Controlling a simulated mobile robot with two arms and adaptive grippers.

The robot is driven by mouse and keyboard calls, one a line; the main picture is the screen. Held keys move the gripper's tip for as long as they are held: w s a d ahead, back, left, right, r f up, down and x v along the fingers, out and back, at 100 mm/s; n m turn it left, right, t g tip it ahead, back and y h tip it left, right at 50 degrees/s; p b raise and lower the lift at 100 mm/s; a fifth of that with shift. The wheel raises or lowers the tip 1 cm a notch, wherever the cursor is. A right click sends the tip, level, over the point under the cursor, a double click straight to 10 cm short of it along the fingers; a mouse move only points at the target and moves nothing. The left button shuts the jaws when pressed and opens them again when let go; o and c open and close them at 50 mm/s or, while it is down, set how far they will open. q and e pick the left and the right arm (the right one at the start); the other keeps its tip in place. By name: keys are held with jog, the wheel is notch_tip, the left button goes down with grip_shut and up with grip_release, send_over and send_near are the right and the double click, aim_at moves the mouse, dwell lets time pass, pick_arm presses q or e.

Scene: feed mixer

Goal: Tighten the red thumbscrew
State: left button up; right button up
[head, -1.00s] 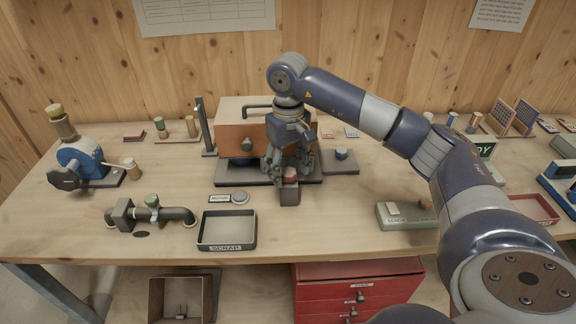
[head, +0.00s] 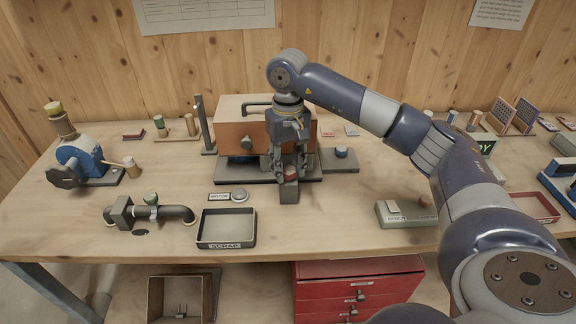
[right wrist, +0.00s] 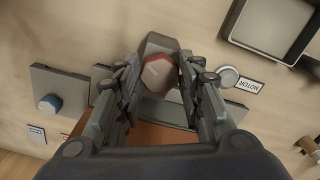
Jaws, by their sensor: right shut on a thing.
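The red thumbscrew (head: 290,172) sits on top of a small grey block (head: 289,190) at the front of the copper-coloured mixer box (head: 237,137). My right gripper (head: 289,170) points straight down over it and is shut on the thumbscrew. In the right wrist view the thumbscrew's red head, with a pale top face (right wrist: 157,72), shows between the two fingers (right wrist: 160,80). The fingers partly hide the thumbscrew in the head view. My left gripper is not in view.
A round button beside the MOTOR label (head: 219,197) and a SCRAP tray (head: 226,244) lie left of the block. A grey plate with a blue knob (head: 341,152) is to the right. A pipe fitting (head: 150,214) lies at front left. The bench in front of the block is clear.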

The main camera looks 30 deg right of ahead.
jog(key=m, duration=0.4)
jog(key=shift+m+b, duration=0.3)
jog(key=shift+b, duration=0.1)
jog(key=m, duration=0.4)
jog(key=shift+b, duration=0.3)
jog(key=m, duration=2.5)
jog(key=m+p, duration=0.1)
jog(key=m, duration=0.3)
jog(key=shift+s, duration=0.1)
jog(key=m, duration=0.6)
jog(key=shift+p, duration=0.3)
jog(key=m+p, duration=0.1)
jog(key=m, duration=0.4)
jog(key=shift+a, duration=0.1)
jog(key=m+p, duration=0.1)
jog(key=m, duration=0.4)
jog(key=shift+m, duration=0.4)
jog(key=m+p, duration=0.1)
jog(key=m, duration=0.3)
jog(key=shift+r+m+p, duration=0.1)
jog(key=shift+m+p, duration=0.55)
jog(key=shift+m, duration=0.05)
jog(key=m+p, duration=0.3)
jog(key=p, duration=0.4)
jog(key=shift+r, duration=0.1)
jog(key=shift+f+m+p, duration=0.2)
jog(key=shift+m+p, duration=0.4)
jog(key=shift+p, duration=0.65)
